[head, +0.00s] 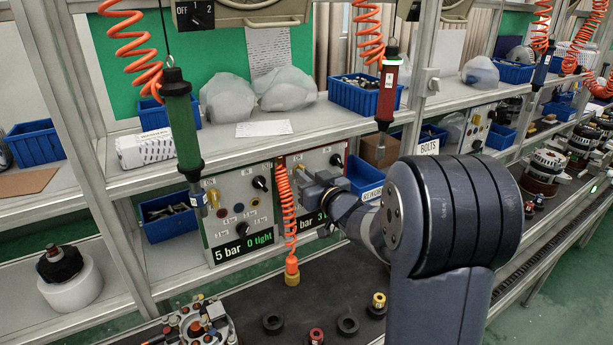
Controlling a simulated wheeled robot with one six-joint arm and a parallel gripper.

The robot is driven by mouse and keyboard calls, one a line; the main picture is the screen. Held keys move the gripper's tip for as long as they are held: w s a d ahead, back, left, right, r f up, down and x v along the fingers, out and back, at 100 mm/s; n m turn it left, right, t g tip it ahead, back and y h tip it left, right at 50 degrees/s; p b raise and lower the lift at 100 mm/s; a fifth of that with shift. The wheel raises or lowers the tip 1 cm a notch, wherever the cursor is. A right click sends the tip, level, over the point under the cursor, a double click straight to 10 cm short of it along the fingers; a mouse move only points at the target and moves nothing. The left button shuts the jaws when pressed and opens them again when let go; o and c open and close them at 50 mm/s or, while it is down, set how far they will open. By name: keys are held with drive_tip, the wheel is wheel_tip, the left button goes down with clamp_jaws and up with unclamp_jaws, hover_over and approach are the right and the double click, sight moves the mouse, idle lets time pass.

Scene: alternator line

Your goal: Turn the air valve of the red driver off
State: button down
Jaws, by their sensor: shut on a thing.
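The red driver (388,88) hangs upright on an orange coiled hose above the right side of the bench. The right control panel (322,160) stands below and to the left of it, with a black knob and a display reading "3" and "bar", partly covered by my arm. My gripper (301,176) is at the upper left of this panel, shut on the yellow valve handle (300,168). Most of the handle is hidden, so I cannot tell its angle.
A green driver (180,120) hangs before the left panel (240,208), which reads "5 bar 0 tight". An orange coiled hose (287,205) hangs close to my gripper's left. Blue bins (352,97) stand on the shelf. Rings and parts lie on the dark bench (255,300).

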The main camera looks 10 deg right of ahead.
drive_tip(key=shift+n+b, duration=0.3)
drive_tip(key=shift+b, duration=0.15)
drive_tip(key=shift+a+f+n+b, duration=0.1)
drive_tip(key=shift+n+b, duration=3.15)
drive_tip(key=shift+n, duration=1.05)
drive_tip(key=shift+a+f+n+b, duration=0.1)
drive_tip(key=shift+n+b, duration=3.15)
drive_tip(key=shift+n, duration=1.05)
drive_tip(key=c, duration=1.5)
unclamp_jaws()
drive_tip(key=shift+s, duration=0.1)
drive_tip(key=v, duration=1)
drive_tip(key=shift+s, duration=0.35)
